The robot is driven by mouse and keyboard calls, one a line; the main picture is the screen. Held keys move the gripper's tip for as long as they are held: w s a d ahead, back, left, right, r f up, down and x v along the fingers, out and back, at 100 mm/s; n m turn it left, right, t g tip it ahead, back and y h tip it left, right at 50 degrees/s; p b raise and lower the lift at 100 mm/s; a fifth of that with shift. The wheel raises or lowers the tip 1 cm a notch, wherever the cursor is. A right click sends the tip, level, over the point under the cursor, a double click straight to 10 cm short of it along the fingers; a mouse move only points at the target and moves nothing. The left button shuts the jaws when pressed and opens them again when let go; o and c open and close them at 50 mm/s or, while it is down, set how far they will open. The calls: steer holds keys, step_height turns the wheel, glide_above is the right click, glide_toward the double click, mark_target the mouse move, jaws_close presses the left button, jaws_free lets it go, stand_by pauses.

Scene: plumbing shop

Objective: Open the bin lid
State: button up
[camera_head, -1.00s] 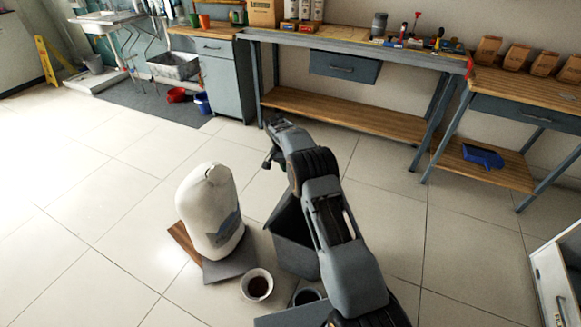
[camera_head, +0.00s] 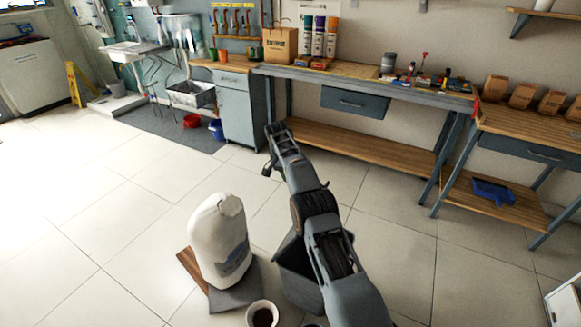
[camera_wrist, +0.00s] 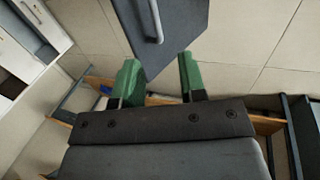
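A dark grey bin-like box (camera_head: 296,270) stands on the floor, partly hidden behind my arm in the head view. I cannot tell how its top stands. In the wrist view a dark grey panel (camera_wrist: 185,25) with a pale bar handle (camera_wrist: 154,20) lies just beyond my fingertips; it may be the bin lid, but I cannot tell for sure. My gripper (camera_wrist: 158,72) shows two green fingers spread apart with nothing between them. The panel's near corner is close to the gap; contact is unclear. In the head view my gripper (camera_head: 269,166) is small, and its fingers are hard to make out.
A white jug (camera_head: 219,240) stands left of the box on a grey plate (camera_head: 240,290). A bowl with dark contents (camera_head: 262,314) is at the front. A workbench (camera_head: 360,160) with a drawer and low shelf runs along the back.

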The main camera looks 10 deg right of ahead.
steer(key=shift+p+v, duration=0.75)
steer(key=shift+p, duration=0.25)
steer(key=shift+r, duration=0.1)
